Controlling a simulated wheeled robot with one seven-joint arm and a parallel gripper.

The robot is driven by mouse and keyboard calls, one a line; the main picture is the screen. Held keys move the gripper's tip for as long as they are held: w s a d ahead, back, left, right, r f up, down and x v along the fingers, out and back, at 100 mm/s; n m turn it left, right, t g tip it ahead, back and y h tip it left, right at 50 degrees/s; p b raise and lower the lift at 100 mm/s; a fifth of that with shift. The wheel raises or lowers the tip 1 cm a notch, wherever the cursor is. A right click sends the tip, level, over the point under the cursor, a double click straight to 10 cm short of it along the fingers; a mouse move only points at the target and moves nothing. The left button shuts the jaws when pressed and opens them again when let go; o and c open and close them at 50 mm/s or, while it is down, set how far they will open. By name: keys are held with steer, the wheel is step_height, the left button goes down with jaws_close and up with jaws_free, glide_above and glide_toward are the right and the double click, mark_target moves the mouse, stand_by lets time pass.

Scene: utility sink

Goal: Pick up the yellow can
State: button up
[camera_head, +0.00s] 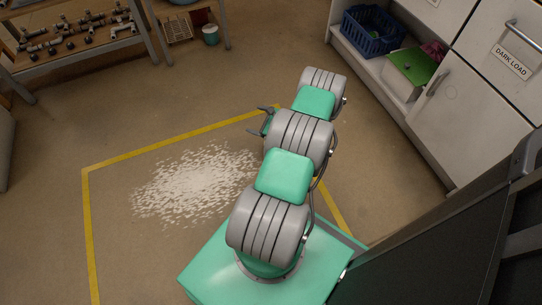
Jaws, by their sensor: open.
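I see no yellow can in this view. My gripper (257,120) shows at the left side of my arm, above the floor near the far yellow line. Its dark fingers are apart and point to the left, with nothing visible between them. My arm hides part of the floor behind it.
A bench with pipe fittings (75,38) stands at upper left. A teal and white bucket (211,35) is at the top. At right, a white cabinet (455,120) has a shelf with a blue basket (373,31). White flakes (195,183) lie on open floor inside yellow tape (180,138).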

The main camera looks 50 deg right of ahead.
steer(key=s+d+f+m+h+b, duration=0.1)
steer(key=s+f+m+h+b, duration=0.1)
steer(key=s+f+m, duration=0.4)
steer(key=s+d+f+m+h+b, duration=0.1)
steer(key=s+f+m+h+b, duration=0.15)
steer(key=f, duration=0.65)
steer(key=shift+t, duration=0.5)
steer(key=b+x, duration=0.1)
steer(key=x, duration=0.1)
steer(key=b+x, duration=0.1)
steer(key=x, duration=0.1)
steer(key=b+x, duration=0.1)
steer(key=x, duration=0.1)
steer(key=shift+s+d+f, duration=0.1)
steer(key=shift+d+f, duration=0.25)
steer(key=shift+d, duration=0.05)
steer(key=shift+w+d+m, duration=0.15)
steer(key=shift+w+m, duration=0.1)
steer(key=shift+r, duration=0.1)
steer(key=shift+c, duration=0.6)
steer(key=c, duration=1.3)
